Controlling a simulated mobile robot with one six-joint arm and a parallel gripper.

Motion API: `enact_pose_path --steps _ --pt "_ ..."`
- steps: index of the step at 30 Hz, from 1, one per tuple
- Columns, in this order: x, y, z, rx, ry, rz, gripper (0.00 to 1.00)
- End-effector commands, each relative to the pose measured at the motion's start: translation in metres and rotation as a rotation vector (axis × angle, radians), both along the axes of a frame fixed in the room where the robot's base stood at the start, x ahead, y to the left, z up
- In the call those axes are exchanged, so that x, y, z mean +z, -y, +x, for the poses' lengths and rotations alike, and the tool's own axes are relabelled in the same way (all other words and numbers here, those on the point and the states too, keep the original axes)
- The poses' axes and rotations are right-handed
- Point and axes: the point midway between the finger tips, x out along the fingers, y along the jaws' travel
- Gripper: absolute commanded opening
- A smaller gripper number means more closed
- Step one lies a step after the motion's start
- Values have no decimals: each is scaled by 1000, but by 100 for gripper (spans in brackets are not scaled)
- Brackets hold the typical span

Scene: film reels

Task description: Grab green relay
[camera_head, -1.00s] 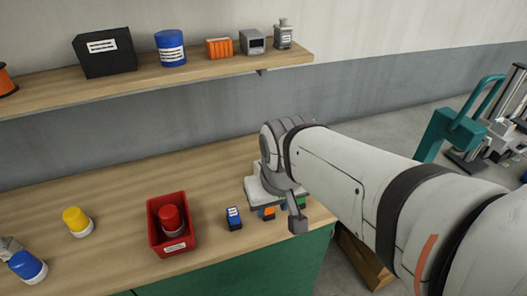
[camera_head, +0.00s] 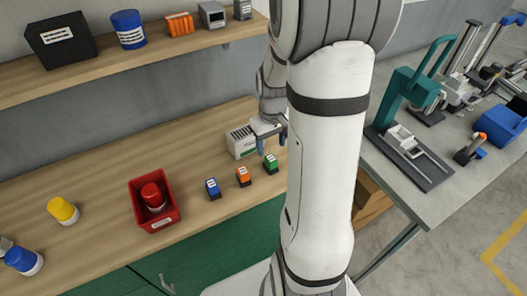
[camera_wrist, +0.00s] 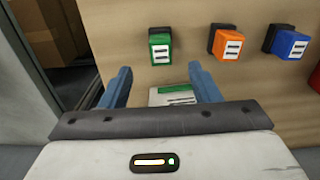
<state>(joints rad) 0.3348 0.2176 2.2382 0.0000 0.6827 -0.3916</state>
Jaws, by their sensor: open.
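The green relay (camera_head: 270,164) stands on the wooden bench near its front edge, at the right end of a row of relays. It also shows in the wrist view (camera_wrist: 161,48), beyond the fingertips and roughly between their lines. My gripper (camera_head: 271,143) is open and empty, just behind the green relay in the head view. Its two blue fingers (camera_wrist: 162,76) are spread apart in the wrist view. No contact with the relay shows. My arm hides part of the bench to the right.
An orange relay (camera_head: 243,177) and a blue relay (camera_head: 212,189) stand left of the green one. A white box with a green label (camera_head: 240,143) is close beside my gripper. A red bin (camera_head: 176,211) holds a red-capped container.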

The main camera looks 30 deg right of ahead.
Motion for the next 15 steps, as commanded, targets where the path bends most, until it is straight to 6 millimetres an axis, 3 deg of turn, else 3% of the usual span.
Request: enact_pose_path --steps 15 --pt "-56 -2 -4 2 -8 3 56"
